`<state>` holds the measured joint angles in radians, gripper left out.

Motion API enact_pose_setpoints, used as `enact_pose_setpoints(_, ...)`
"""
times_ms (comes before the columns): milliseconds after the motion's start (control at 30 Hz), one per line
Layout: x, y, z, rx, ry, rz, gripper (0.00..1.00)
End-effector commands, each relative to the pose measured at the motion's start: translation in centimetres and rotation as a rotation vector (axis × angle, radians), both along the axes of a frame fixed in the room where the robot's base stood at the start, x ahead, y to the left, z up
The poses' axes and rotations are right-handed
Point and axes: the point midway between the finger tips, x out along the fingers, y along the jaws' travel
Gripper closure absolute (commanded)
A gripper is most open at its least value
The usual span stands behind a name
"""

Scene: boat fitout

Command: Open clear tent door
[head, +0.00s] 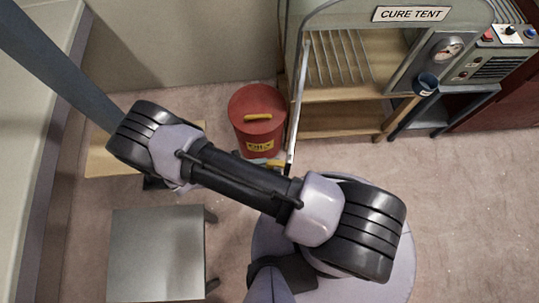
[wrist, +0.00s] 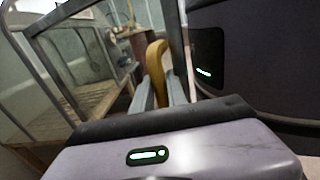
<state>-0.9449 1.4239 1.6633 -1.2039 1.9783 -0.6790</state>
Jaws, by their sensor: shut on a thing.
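The cure tent (head: 345,22) stands at the upper right of the head view, with wire racks visible in its front opening. The clear door (head: 297,105) shows nearly edge-on as a thin metal-framed panel, standing out from the tent's left side towards me. Its yellow handle (head: 276,163) is at the near end, just above my arm. In the wrist view the yellow handle (wrist: 155,66) stands between the fingers of my gripper (wrist: 157,92), which is shut on it. In the head view my arm hides most of the gripper.
A red lidded bin (head: 257,112) stands on the floor close left of the door. A grey low table (head: 157,250) is at the lower left. A control panel with a gauge (head: 447,48) is on the tent's right. The floor at right is clear.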

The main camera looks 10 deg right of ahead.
Motion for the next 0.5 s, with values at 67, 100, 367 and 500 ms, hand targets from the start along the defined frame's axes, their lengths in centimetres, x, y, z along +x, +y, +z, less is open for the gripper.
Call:
enact_pose_setpoints(67,-0.07,0.03,0.04,-0.001,0.0,0.001,1.0)
enact_pose_setpoints(100,-0.07,0.03,0.04,-0.001,0.0,0.002,1.0)
enact_pose_setpoints(367,-0.04,0.02,0.03,0.0,0.0,0.003,1.0)
enact_pose_setpoints(500,-0.03,0.02,0.03,0.0,-0.001,0.003,0.7)
